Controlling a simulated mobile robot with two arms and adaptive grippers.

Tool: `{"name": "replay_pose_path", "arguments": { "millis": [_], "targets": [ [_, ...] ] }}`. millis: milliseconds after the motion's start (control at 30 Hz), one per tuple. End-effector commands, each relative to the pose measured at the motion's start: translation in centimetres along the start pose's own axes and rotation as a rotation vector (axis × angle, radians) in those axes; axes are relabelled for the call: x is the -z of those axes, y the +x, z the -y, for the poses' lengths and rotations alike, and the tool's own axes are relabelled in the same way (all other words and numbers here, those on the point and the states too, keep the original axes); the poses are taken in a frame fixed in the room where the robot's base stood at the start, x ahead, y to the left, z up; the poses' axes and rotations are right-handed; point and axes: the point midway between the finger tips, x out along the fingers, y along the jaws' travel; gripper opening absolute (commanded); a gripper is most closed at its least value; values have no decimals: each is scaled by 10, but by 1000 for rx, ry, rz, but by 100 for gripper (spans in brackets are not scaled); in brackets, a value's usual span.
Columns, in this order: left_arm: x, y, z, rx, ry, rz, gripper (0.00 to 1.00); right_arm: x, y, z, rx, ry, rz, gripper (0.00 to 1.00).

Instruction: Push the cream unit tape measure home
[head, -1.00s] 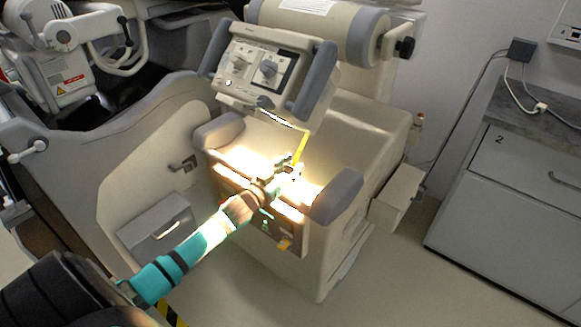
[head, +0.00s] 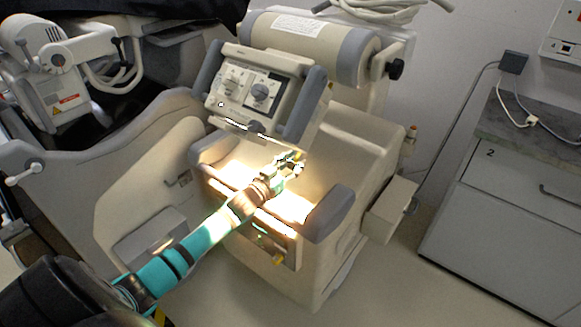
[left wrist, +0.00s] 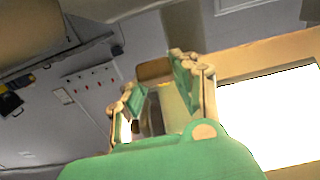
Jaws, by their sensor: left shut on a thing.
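The cream unit (head: 375,150) stands in the middle of the head view, with a tilted control panel (head: 262,90) above a brightly lit top. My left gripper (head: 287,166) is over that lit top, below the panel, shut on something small. A little yellow, which looks like the tape measure (head: 297,155), shows at its fingertips; most of it is hidden. In the left wrist view my green fingers (left wrist: 165,92) stand on either side of a pale yellowish piece (left wrist: 176,112). I cannot tell whether the tape touches the unit. My right gripper is out of view.
Grey armrests (head: 330,214) flank the lit top. A cream side box (head: 390,210) juts out on the right. A grey cabinet (head: 500,205) stands further right, with bare floor between. Another machine (head: 55,85) stands at the left.

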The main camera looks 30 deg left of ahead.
Motion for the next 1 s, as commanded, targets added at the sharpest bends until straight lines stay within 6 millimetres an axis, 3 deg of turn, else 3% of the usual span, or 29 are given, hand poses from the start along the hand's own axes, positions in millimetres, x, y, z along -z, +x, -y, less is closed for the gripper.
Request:
{"name": "replay_pose_path", "arguments": {
  "millis": [200, 233, 400, 767, 1000],
  "targets": [
    [-2, 0, 0, 0, 3, 0, 0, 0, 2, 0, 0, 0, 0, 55],
    [-2, 0, 0, 0, 3, 1, 31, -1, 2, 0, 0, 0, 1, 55],
    [-3, 0, 0, 0, 2, 2, 53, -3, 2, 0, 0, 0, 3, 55],
    [-4, -6, -1, -1, 1, 3, 54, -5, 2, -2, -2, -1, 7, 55],
    [-5, -44, -1, -1, 0, 6, 54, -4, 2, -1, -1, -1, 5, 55]
  ]
}}
